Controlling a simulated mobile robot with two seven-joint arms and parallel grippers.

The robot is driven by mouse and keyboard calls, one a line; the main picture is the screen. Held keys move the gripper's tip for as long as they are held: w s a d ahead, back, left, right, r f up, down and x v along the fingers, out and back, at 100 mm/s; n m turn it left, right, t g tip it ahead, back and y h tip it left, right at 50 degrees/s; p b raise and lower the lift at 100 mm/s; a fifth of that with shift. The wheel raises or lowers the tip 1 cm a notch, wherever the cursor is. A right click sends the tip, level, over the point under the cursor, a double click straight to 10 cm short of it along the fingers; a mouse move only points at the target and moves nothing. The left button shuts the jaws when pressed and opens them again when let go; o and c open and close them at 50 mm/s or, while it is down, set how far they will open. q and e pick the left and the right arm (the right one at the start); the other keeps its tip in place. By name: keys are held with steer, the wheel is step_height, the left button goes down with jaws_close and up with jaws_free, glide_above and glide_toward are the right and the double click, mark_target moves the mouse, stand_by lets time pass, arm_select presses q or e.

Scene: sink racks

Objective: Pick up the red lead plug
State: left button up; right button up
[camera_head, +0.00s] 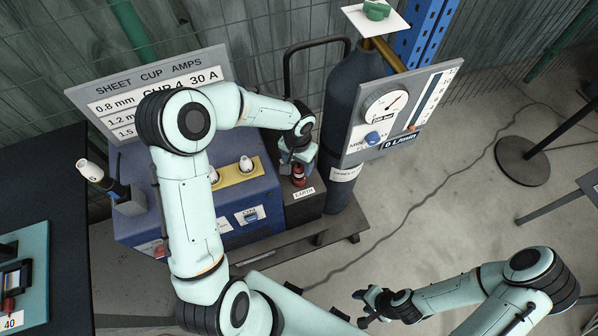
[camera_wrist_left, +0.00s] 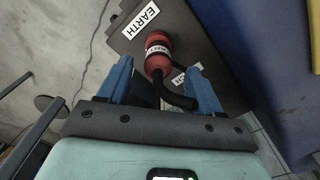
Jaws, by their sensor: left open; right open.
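The red lead plug (camera_head: 298,180) stands at the dark box marked EARTH, right of the blue machine. In the left wrist view the plug (camera_wrist_left: 157,62) is red with a pale label band, and a black cable curves away from it. My left gripper (camera_head: 298,158) is just above the plug and partly hides it. In the left wrist view its blue fingers (camera_wrist_left: 159,66) are open, one on each side of the plug; I cannot tell whether they touch it. My right gripper (camera_head: 370,306) is open and empty at the lower right, well away from the plug.
The blue machine (camera_head: 235,212) and the EARTH box (camera_head: 303,210) stand on a trolley. A dark gas cylinder (camera_head: 343,110) with a gauge panel (camera_head: 395,110) rises close to the right of my left gripper. A sheet chart (camera_head: 150,85) stands behind. The floor on the right is mostly clear.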

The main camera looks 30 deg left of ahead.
arm_select(q)
step_height(320, 180, down, 5)
steer(key=shift+d+r, duration=0.1)
steer(key=shift+r, duration=0.05)
arm_select(e)
steer(key=shift+w+r, duration=0.1)
steer(key=shift+w, duration=0.05)
arm_select(q)
steer(key=shift+c, duration=0.4)
steer(key=c, duration=1.1)
steer(key=shift+r, duration=0.15)
step_height(320, 180, up, 19)
steer(key=p, duration=0.2)
step_height(320, 180, up, 8)
glide_above(299, 167)
steer(key=shift+s+r+p, duration=0.1)
steer(key=shift+p, duration=0.3)
arm_select(e)
steer(key=shift+t, duration=0.3)
steer(key=shift+w+r, duration=1.8)
steer(key=shift+w, duration=0.2)
